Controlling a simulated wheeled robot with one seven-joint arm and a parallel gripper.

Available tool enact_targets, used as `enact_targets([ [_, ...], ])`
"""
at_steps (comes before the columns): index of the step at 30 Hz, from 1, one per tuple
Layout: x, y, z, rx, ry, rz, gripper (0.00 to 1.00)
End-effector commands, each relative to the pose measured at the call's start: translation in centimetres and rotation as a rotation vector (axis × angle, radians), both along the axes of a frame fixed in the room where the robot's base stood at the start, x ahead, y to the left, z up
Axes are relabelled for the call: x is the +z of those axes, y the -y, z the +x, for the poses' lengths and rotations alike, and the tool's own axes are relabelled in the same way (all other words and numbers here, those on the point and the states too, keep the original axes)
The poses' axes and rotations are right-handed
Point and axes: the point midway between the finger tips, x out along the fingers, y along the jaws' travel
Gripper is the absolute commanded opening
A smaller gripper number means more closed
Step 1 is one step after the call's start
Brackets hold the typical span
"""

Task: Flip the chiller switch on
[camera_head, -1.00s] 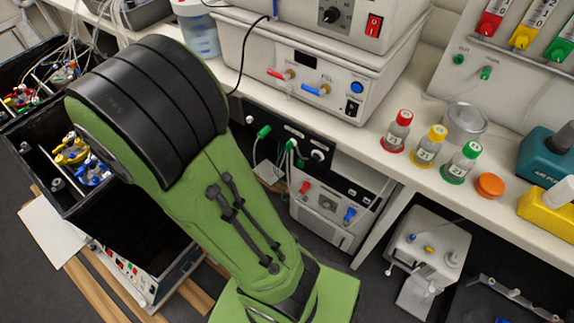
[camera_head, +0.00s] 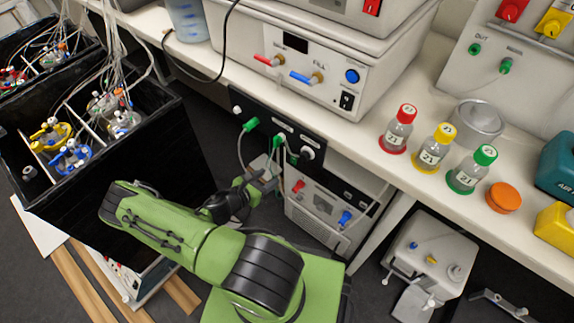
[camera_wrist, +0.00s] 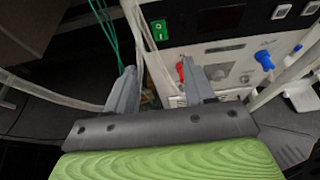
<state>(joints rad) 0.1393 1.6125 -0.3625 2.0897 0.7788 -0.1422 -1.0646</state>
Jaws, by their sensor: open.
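A white unit (camera_head: 318,213) with red and blue side-by-side connectors stands under the bench. It looks like the chiller, though no label is readable. In the wrist view the same unit (camera_wrist: 220,55) shows a green rocker switch (camera_wrist: 160,30) at its upper left; I cannot tell its position. My gripper (camera_wrist: 160,82) is open and empty, its two fingers pointing at the unit's front, below the switch and apart from it. In the head view my gripper (camera_head: 264,176) is left of the unit, and the switch is not distinguishable there.
Green and clear tubes hang from a black panel (camera_head: 270,128) close to my gripper. The bench edge (camera_head: 365,167) overhangs the unit. A black tub (camera_head: 130,165) stands left. A bath with valves (camera_head: 330,72) and capped bottles (camera_head: 430,150) are on the bench.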

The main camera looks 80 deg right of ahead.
Motion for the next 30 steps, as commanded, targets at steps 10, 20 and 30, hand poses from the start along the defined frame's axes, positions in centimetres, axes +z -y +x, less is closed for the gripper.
enact_targets([
  [10,-3.8,7.5,-3.4,-0.008,0.004,-0.002,0.53],
  [20,-5.0,10.9,-4.8,-0.004,0.002,0.001,0.53],
  [30,-5.0,10.9,-4.7,-0.003,0.002,0.0,0.32],
])
